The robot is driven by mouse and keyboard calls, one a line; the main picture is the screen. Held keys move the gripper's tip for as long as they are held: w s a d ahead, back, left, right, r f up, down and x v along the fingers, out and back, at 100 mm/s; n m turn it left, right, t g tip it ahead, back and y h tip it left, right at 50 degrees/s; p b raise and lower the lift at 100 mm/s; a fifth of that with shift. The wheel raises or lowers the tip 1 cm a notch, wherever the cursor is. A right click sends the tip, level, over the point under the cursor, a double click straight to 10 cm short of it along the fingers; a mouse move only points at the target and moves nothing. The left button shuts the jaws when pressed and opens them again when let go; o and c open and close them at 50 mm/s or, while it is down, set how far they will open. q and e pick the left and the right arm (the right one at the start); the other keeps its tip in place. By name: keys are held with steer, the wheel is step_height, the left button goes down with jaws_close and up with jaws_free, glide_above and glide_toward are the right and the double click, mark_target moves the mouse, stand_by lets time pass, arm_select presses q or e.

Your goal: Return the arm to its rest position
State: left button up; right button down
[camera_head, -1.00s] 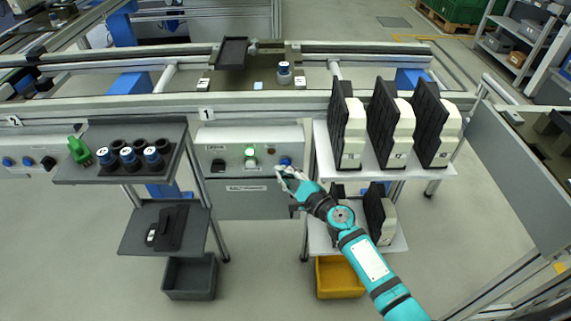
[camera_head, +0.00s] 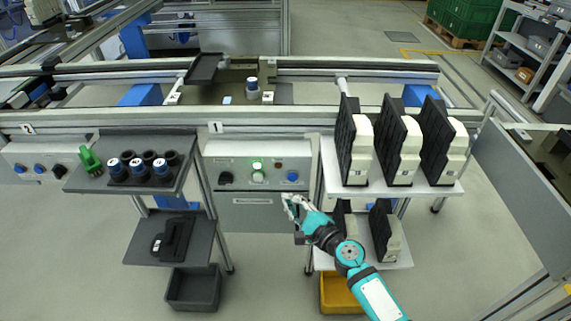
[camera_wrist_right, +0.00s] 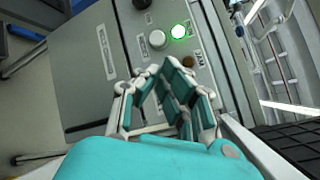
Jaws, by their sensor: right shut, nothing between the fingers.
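My right arm (camera_head: 350,255) is teal and comes in from the lower right in the head view. My right gripper (camera_head: 288,203) is shut and empty, in front of the lower part of the grey control box (camera_head: 255,210). In the right wrist view the gripper (camera_wrist_right: 165,70) has its fingers closed together, with the box's panel behind it. The box carries a green lit button (camera_head: 257,166), which also glows in the wrist view (camera_wrist_right: 179,31), and a blue knob (camera_head: 293,177). The gripper stands apart from these. My left gripper is not in view.
At right, a white shelf (camera_head: 440,188) holds black and white units (camera_head: 397,150), with a yellow bin (camera_head: 340,295) below. At left, a dark shelf (camera_head: 100,183) holds several blue-capped cylinders (camera_head: 139,168) and a green part (camera_head: 90,160). A conveyor (camera_head: 300,107) runs behind.

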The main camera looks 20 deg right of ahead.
steer(key=s+d+f+n+g+h+p, duration=0.1)
steer(key=s+f+n+g, duration=0.25)
steer(key=s+f, duration=0.45)
steer(key=s+d+f+n+g+h, duration=0.15)
steer(key=s+f+n, duration=0.3)
steer(key=f, duration=0.85)
steer(key=s+d+f+n+g+h+p, duration=0.1)
steer(key=s+f+n+g, duration=0.25)
steer(key=s+f, duration=0.5)
steer(key=s+d+f+n+g+h, duration=0.1)
steer(key=s+f+n, duration=0.5)
steer(key=s, duration=0.8)
steer(key=s+d+f+n+g+h, duration=0.1)
steer(key=s+f+n+g, duration=0.4)
steer(key=s, duration=0.9)
step_height(320, 180, down, 3)
steer(key=shift+d+r+n+h+p, duration=0.1)
steer(key=shift+d+n+h+p, duration=0.3)
steer(key=shift+d+n, duration=0.55)
steer(key=shift+g, duration=0.25)
stand_by(0.9)
